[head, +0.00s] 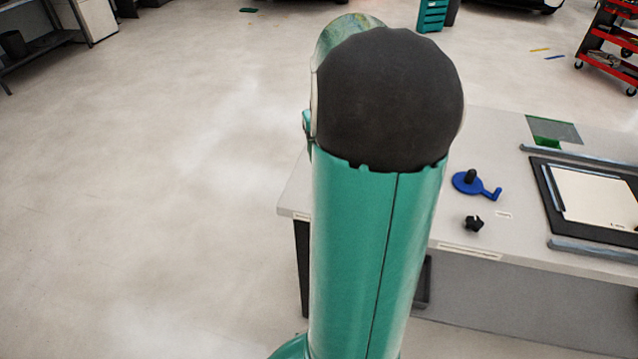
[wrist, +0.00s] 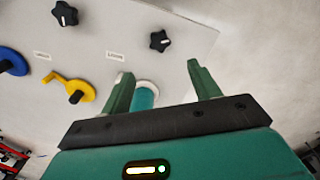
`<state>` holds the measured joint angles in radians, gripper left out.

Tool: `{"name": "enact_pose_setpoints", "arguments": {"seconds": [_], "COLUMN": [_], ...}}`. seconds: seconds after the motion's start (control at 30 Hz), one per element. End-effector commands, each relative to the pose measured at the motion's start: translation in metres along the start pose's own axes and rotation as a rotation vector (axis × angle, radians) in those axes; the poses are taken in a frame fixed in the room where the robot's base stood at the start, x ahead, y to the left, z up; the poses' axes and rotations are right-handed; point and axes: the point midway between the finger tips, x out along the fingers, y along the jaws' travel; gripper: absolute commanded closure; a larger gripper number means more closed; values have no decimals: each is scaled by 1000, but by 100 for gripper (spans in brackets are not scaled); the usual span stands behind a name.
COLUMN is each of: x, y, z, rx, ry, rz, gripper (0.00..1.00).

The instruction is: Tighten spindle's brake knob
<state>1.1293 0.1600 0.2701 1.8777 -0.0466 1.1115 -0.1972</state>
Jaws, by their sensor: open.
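In the wrist view, a black star-shaped knob (wrist: 160,41) with a light mark sits on the pale grey surface, just beyond my fingertips. A second black star knob (wrist: 65,13) is at the upper left. Each has a small label near it, too small to read, so I cannot tell which is the spindle's brake knob. My gripper (wrist: 160,72) is open, its green fingers apart and short of the nearer knob. A round white and teal thing (wrist: 146,94) shows between the fingers, partly hidden. In the head view one black knob (head: 473,223) shows; my arm hides my gripper.
A yellow crank (wrist: 68,88) and a blue one (wrist: 12,62) lie left of my gripper; the blue crank (head: 476,184) also shows on the table (head: 480,130) in the head view. A framed white panel (head: 597,197) lies at right. Open floor (head: 150,180) is at left.

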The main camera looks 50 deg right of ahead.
Motion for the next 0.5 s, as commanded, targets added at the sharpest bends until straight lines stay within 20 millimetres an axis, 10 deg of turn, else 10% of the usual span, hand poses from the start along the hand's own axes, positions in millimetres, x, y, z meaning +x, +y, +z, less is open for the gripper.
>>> {"name": "enact_pose_setpoints", "arguments": {"seconds": [0.5], "x": [96], "y": [-2], "z": [2], "rx": [-5], "ry": [-4], "rz": [-1], "gripper": [38]}}
